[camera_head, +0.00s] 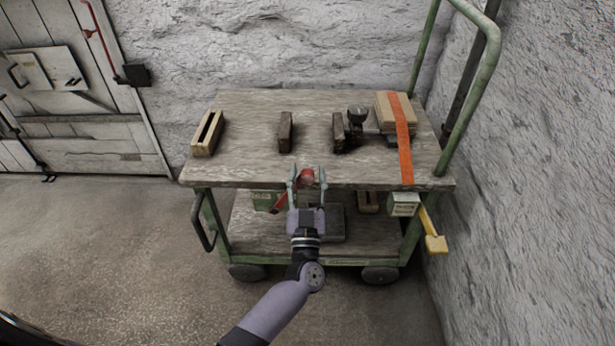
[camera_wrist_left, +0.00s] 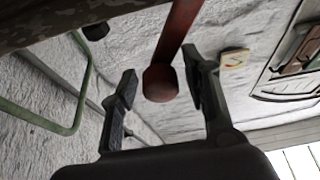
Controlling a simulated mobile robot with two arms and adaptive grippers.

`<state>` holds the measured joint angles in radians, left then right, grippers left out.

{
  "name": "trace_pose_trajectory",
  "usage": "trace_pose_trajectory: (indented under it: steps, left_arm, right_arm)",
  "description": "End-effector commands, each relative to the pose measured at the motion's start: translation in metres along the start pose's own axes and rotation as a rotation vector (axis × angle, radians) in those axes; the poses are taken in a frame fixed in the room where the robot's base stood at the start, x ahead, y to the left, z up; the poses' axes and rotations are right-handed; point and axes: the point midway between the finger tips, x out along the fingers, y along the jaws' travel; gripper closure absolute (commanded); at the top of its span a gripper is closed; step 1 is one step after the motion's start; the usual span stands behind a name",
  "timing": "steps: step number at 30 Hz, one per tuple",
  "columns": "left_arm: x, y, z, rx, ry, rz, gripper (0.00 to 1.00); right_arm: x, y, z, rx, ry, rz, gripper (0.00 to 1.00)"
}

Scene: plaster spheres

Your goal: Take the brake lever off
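A red lever with a blunt, rounded end (camera_head: 307,175), which I take for the brake lever, is at the front edge of the cart. A red bar (camera_head: 279,203) shows lower left, partly behind my gripper. My left gripper (camera_head: 307,179) is open, its fingers on either side of the lever's end. In the left wrist view, the lever (camera_wrist_left: 178,32) comes down from the top and its end (camera_wrist_left: 160,82) sits between the fingers (camera_wrist_left: 162,92), with visible gaps on both sides. My right gripper is not in view.
The green cart's wooden top (camera_head: 250,160) carries several blocks, a dark clamp-like device (camera_head: 357,118) and strapped boards (camera_head: 393,108). A yellow arm (camera_head: 432,232) and a small box (camera_head: 403,204) hang at the right front. A rough wall stands close on the right; floor is clear left.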

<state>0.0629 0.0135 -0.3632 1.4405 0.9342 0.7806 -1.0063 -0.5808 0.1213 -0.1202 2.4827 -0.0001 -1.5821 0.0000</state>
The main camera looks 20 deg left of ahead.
Motion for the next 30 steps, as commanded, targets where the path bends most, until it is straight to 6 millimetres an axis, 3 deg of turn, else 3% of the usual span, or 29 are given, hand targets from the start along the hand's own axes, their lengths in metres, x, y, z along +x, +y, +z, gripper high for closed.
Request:
trace_pose_trajectory:
  steps: [18,30]
  left_arm:
    - [-0.0008,0.0019,0.0001,-0.002,-0.001,0.004,1.00]
    - [-0.0010,0.0027,-0.0002,-0.008,-0.003,0.005,1.00]
  right_arm:
    - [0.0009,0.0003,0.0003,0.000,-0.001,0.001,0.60]
    - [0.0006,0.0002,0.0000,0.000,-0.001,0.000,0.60]
